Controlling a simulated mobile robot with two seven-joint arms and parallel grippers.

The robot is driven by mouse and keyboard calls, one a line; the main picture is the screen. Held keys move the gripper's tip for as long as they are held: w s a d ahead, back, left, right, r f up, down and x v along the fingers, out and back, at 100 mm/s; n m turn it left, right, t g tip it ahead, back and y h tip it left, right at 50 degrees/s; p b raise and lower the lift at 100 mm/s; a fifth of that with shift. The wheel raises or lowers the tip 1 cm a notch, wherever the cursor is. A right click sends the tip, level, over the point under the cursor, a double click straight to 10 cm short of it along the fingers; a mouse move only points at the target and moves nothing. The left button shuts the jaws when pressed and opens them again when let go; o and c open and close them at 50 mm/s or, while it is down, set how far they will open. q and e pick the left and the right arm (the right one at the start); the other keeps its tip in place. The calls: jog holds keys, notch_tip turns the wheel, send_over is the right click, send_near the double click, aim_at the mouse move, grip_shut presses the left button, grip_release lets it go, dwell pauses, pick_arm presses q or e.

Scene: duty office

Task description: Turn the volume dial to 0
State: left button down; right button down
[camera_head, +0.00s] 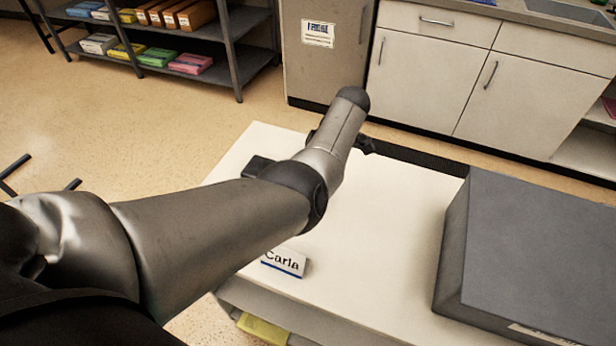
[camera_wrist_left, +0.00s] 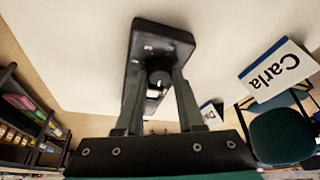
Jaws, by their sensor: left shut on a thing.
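A long black device (camera_wrist_left: 160,37) lies on the white desk in the left wrist view, with small light markings on its face. Its round dark dial (camera_wrist_left: 160,78) sits between the fingers of my left gripper (camera_wrist_left: 159,82), which is shut on it. I cannot read the dial's setting. In the head view my left arm covers most of the device and the gripper; only dark parts show on either side of the forearm, and I cannot tell which they belong to. My right gripper is in neither view.
A "Carla" name plate (camera_head: 284,262) stands on the white desk (camera_head: 375,235) near my left arm. A large grey box-like object (camera_head: 540,250) takes up the desk's right side. A second small sign (camera_wrist_left: 210,113) and a teal chair (camera_wrist_left: 283,136) show in the left wrist view.

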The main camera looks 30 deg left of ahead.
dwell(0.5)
pick_arm(q)
jog(key=c, duration=0.5)
grip_release()
jog(key=p+v, duration=0.2)
jog(key=v, duration=1.3)
jog(key=shift+r, duration=0.1)
